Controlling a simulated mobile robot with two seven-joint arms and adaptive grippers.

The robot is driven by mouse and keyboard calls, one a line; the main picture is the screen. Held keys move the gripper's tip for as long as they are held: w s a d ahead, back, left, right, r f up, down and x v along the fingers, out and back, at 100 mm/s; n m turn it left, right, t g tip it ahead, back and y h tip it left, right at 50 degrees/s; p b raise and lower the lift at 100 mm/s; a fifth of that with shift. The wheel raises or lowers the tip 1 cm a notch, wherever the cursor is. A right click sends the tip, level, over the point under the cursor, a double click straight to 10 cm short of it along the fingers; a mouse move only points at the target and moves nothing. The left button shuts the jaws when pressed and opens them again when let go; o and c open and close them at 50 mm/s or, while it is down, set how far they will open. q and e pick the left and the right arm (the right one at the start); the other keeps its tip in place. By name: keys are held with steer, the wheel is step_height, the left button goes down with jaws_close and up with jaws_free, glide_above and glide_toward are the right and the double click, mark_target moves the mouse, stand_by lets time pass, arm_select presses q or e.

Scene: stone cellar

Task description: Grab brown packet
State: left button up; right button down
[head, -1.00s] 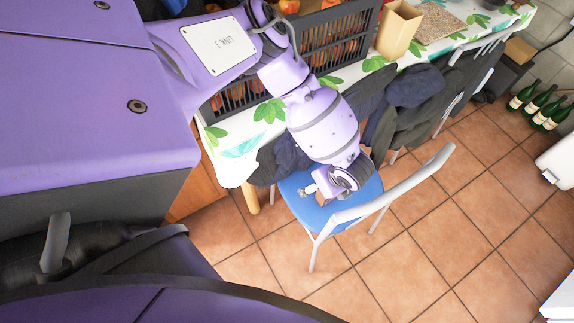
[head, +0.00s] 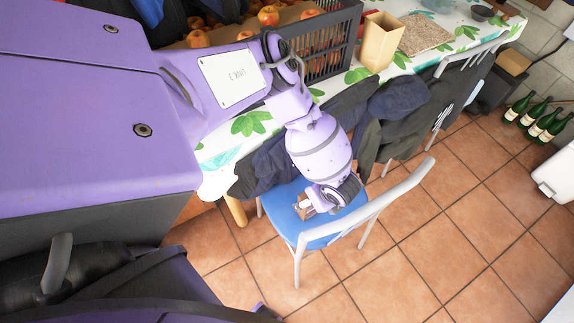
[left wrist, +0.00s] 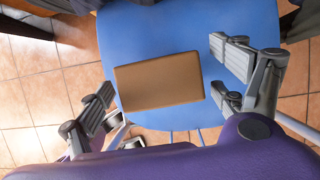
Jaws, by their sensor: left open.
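The brown packet (left wrist: 158,80) is a flat rectangle lying on the blue seat of a chair (left wrist: 190,30) in the left wrist view. My left gripper (left wrist: 166,84) is open. Its fingers stand on either side of the packet, with a gap at each side, and the packet is not held. In the head view my left gripper (head: 322,199) is low over the blue chair seat (head: 283,206), and a small brown patch shows beside it. The gripper and wrist hide much of the seat there. My right gripper is not in view.
The chair's pale metal backrest (head: 385,198) rises right of my gripper. A table with a leaf-patterned cloth (head: 250,123) stands behind, with dark garments (head: 365,110) hanging along its edge. Green bottles (head: 535,118) stand on the tiled floor at right. Open floor lies in front.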

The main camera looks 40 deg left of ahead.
arm_select(q)
steer(key=shift+a+f, duration=0.1)
steer(key=shift+f, duration=0.25)
steer(key=shift+w+r, duration=0.1)
steer(key=c, duration=1.9)
